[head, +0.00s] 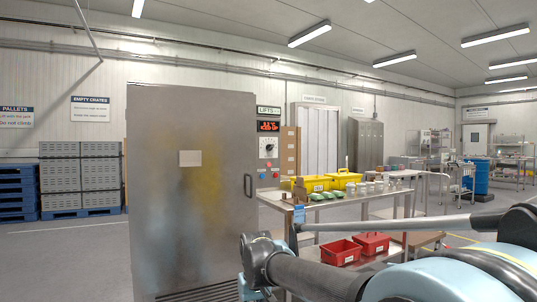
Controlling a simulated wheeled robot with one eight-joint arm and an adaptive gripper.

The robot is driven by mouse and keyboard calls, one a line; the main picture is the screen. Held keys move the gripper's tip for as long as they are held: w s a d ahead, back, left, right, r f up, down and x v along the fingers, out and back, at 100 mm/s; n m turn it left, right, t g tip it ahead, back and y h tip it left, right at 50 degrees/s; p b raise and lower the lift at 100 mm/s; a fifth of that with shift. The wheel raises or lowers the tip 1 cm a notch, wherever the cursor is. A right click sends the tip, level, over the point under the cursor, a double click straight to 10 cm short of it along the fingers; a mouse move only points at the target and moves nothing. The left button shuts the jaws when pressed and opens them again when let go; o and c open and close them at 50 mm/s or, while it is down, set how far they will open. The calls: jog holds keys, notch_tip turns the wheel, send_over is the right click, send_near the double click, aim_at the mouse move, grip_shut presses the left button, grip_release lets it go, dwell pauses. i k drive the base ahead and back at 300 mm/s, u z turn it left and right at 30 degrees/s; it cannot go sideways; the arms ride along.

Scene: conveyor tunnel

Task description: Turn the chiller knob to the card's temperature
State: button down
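A tall grey steel cabinet (190,215) stands left of centre with its door shut, a dark handle (248,185) on the door's right side. A pale card (190,158) is fixed to the door; no writing on it can be read. Just right of the cabinet is a narrow control panel with a red-lit display (268,126) whose digits are too small to read. Below the display is a round knob (268,147) on a white dial; its exact setting cannot be told. My arm crosses the lower right, apart from the panel. My gripper is not visible.
A steel table (330,203) right of the panel carries yellow bins (345,178), green items and small pots. Red crates (341,252) sit on its lower shelf. Stacked grey crates (80,180) stand at far left. Open floor (70,255) lies left of the cabinet.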

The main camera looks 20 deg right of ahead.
aim_at(270, 147)
jog(key=z, duration=1.15)
jog(key=i, duration=0.75)
jog(key=u, duration=0.5)
